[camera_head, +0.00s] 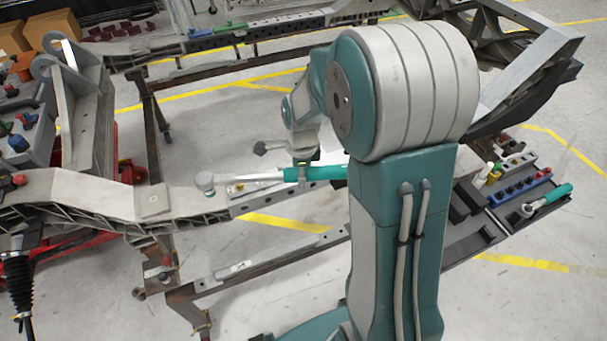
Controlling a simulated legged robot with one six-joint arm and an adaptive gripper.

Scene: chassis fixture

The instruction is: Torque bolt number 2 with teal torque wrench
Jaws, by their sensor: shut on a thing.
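My gripper (302,166) is shut on the teal handle of a torque wrench (250,178), right of the middle of the wrench. The wrench lies nearly level, with its round grey head (205,182) pointing left. The head shows over the near chassis rail (270,200), close to the rail's joint with a wider grey casting. I cannot tell whether the head touches anything. Bolt number 2 cannot be made out; the spot under the head is hidden. My arm covers the right end of the handle.
A tool tray (510,215) at the right holds sockets and another teal-handled ratchet (547,201). A grey bracket (82,110) stands on the chassis at the left. Rusty stand legs (155,150) support the frame. A far rail (235,35) runs across the back. Open floor lies between the rails.

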